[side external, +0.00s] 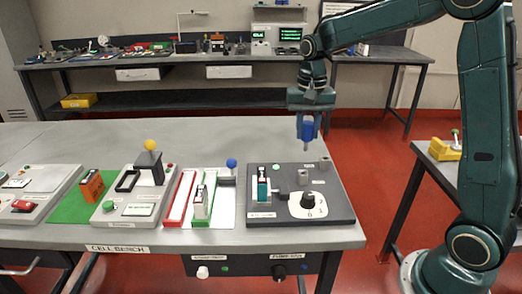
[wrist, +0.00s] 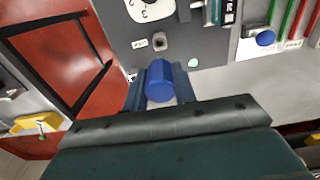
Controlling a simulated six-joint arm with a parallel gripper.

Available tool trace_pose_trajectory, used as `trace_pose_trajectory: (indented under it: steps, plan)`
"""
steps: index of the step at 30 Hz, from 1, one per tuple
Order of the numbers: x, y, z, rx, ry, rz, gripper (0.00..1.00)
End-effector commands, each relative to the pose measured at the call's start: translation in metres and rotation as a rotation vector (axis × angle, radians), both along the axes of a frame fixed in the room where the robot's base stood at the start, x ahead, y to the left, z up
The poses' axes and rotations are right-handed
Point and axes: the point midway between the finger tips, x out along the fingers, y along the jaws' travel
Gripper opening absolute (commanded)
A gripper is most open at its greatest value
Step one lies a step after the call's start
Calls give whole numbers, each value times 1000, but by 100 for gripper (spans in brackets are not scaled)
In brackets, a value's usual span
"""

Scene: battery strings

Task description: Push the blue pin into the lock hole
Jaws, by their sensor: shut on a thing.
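My gripper (side external: 308,122) is shut on the blue pin (side external: 307,131) and holds it upright in the air above the back right of the dark grey panel (side external: 340,213). In the wrist view the pin (wrist: 159,82) sits between the two fingers. Two small grey sockets stand on the panel, a left one (side external: 303,177) and a back right one (side external: 324,163). One socket (wrist: 160,43) shows a dark opening in the wrist view; the other appears hidden behind the pin and gripper. Their labels are too small to read, so I cannot tell which is the lock hole.
The panel also carries a white dial with a black knob (side external: 308,203) and a teal-and-white switch (side external: 263,191). A blue ball-topped lever (side external: 231,164) stands left of it. The bench (side external: 80,140) is clear behind the panel; its right edge is close.

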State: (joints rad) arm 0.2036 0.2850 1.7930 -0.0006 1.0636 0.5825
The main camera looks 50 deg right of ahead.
Motion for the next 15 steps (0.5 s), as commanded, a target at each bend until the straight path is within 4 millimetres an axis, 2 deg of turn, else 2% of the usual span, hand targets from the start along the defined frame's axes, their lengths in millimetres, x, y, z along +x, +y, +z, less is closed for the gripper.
trace_pose_trajectory:
  steps: [8, 15]
  plan:
    - [0, 0, -6, 0, 1, 0, 0]
    - [0, 0, -20, 1, 2, 0, 0]
